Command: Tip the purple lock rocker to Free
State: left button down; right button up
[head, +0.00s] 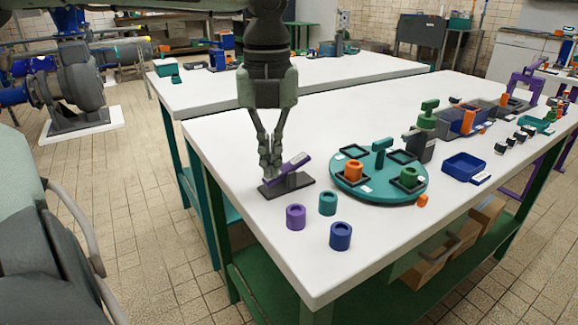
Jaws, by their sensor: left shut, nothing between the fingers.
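The purple lock rocker (295,166) sits on a dark base plate (287,185) near the left edge of the white table. It is tilted, with its right end up and its left end low. My left gripper (270,174) points straight down with its fingers together and empty. Its fingertips are at the rocker's lower left part and seem to touch it, though contact is hard to tell. The gripper hides part of the rocker's left end. I cannot read any marking for Free. My right gripper is not in view.
Purple (295,217), teal (328,203) and blue (340,236) cylinders stand in front of the rocker. A teal round turntable (380,197) with orange and green pieces is just to the right. A blue tray (464,167) lies further right. The table's front left corner is clear.

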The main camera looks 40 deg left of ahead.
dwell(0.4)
pick_arm(q)
notch_tip(320, 180, up, 8)
jog(key=p, duration=0.5)
jog(key=shift+r, duration=0.2)
dwell(0.6)
